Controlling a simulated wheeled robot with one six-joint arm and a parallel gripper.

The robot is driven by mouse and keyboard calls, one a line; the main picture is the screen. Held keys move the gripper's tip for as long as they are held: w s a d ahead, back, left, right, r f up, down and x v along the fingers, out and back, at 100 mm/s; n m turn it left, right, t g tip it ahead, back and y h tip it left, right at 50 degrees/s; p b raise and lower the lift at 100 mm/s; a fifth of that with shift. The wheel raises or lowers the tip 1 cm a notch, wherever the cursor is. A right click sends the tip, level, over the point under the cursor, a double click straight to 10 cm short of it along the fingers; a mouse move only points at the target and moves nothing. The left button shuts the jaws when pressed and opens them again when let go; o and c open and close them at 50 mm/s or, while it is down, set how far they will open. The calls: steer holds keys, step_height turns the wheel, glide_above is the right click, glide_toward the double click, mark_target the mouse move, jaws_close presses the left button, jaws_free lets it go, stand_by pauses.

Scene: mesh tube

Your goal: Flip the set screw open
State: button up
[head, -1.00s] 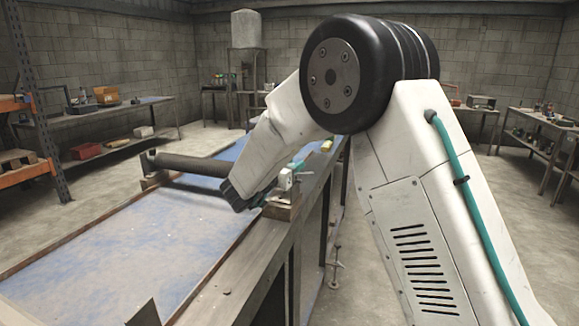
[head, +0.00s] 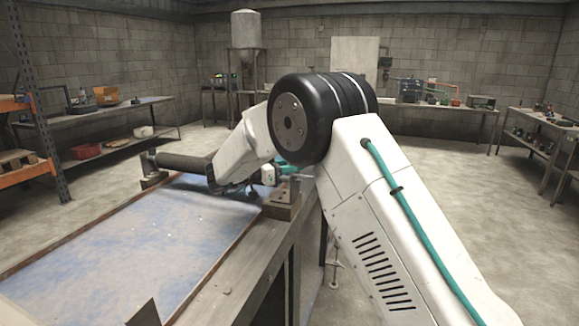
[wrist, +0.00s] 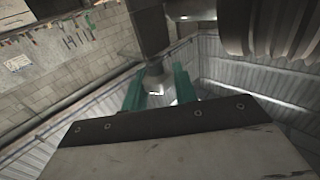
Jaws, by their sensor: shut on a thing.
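In the wrist view my gripper (wrist: 160,88) shows two teal fingers closed around a small pale grey part (wrist: 155,75), which seems to be the set screw. In the head view the dark tube (head: 185,163) lies across the far end of the blue bench. My wrist hangs beside the tube's right end. My fingers and the set screw are hard to make out there, hidden by my arm. A small white piece and some teal show beside my wrist.
A brown block (head: 281,207) with a metal upright stands on the bench's right edge, close to my wrist. The blue bench top (head: 130,245) in front is clear. A dark bracket (head: 145,314) rises at the near edge. Side tables stand far off along the walls.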

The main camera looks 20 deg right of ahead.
steer(key=shift+w+a+r, duration=0.1)
steer(key=shift+r, duration=0.15)
steer(key=o, duration=1)
steer(key=shift+a, duration=0.1)
steer(key=shift+c, duration=0.2)
steer(key=shift+f, duration=0.15)
steer(key=s+a, duration=0.1)
steer(key=a, duration=0.6)
steer(key=shift+a, duration=0.3)
